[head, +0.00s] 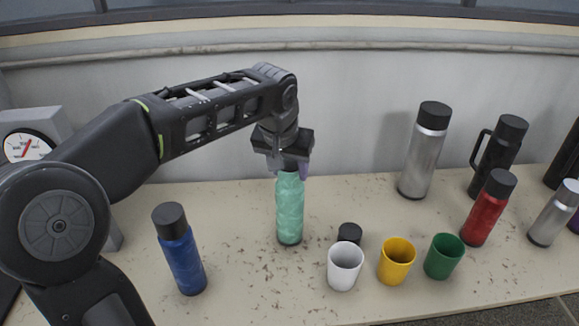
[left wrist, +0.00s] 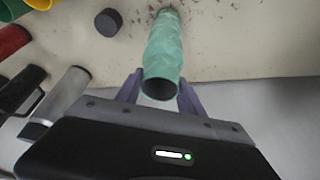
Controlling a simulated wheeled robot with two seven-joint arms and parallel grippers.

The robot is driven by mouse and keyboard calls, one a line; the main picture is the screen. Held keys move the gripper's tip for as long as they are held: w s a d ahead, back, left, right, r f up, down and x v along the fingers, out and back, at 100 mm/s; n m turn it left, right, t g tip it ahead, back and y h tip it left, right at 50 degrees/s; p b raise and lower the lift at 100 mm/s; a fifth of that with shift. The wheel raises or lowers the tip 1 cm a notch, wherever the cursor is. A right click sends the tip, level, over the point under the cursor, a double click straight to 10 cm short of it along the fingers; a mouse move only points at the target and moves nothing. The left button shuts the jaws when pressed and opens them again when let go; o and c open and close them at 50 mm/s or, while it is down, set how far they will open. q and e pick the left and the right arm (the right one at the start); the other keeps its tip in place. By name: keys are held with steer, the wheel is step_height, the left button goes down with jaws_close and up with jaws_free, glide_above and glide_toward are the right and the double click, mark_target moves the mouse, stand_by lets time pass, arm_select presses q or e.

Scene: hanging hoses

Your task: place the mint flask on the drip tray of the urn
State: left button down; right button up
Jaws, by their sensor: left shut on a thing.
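The mint flask (head: 289,212) is upright near the middle of the table, its base at or very close to the tabletop. My left gripper (head: 289,168) comes down on it from above and is shut on its upper end. In the left wrist view the flask (left wrist: 163,55) shows its dark open mouth between the two purple fingers of the gripper (left wrist: 159,92). No urn or drip tray can be made out in either view. My right gripper is not in view.
A blue bottle (head: 180,252) stands left of the flask. A black cap (head: 349,232), a white cup (head: 344,265), a yellow cup (head: 396,262) and a green cup (head: 443,257) are to its right. Several bottles stand farther right. A dial device (head: 40,125) is partly hidden behind my left arm.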

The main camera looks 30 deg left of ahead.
arm_select(q)
steer(key=shift+f, duration=0.15)
steer(key=c, duration=0.7)
jaws_free()
steer(key=v, duration=1.2)
steer(key=shift+r+b, duration=0.2)
steer(key=shift+b, duration=0.2)
steer(key=shift+o, duration=0.3)
